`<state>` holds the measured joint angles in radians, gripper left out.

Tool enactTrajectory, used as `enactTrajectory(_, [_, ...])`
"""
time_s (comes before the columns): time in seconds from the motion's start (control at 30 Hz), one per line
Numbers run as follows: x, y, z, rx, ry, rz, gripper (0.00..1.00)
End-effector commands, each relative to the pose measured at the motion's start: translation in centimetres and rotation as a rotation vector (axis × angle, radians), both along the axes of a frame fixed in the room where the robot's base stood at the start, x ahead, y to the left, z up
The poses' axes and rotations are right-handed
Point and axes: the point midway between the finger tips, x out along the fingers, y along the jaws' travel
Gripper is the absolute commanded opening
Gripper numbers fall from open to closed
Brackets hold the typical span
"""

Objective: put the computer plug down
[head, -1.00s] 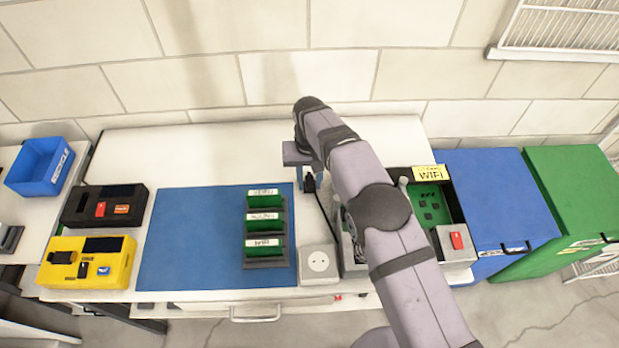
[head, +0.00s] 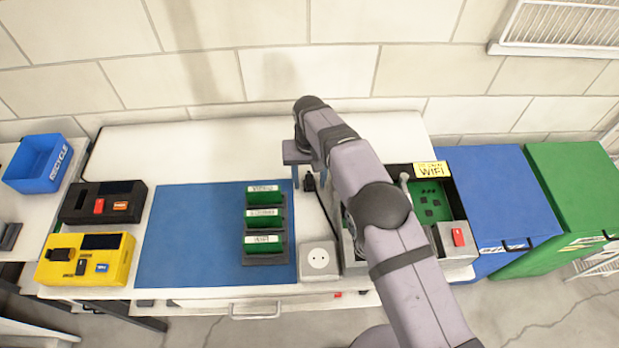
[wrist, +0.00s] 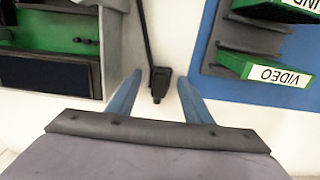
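The black computer plug (head: 310,184) is on the white tabletop, between the blue mat and the wifi computer case, with its dark cord running toward the front. In the wrist view the plug (wrist: 159,84) sits between the two blue fingers with a gap on each side. My gripper (head: 309,181) is open around the plug and points down; its spread fingers also show in the wrist view (wrist: 160,77). Whether the plug lies fully flat is hard to tell.
A white socket box (head: 318,259) stands in front of the plug. The open computer case (head: 465,215) with a green board is to the right, partly behind my arm. A rack of green cards (head: 265,262) stands on the blue mat (head: 190,215). The table behind is clear.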

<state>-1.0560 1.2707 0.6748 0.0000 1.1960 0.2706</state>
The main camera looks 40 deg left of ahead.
Motion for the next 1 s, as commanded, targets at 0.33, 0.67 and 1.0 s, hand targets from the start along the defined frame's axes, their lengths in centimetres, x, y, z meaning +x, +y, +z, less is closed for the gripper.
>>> enactTrajectory(0.33, [0.0,0.0,0.6,0.000,0.000,0.000,0.46])
enactTrajectory(0.67, [0.1,0.1,4.8,0.004,-0.002,0.000,0.46])
enactTrajectory(1.0, [0.0,0.1,11.0,0.003,-0.001,0.000,0.46])
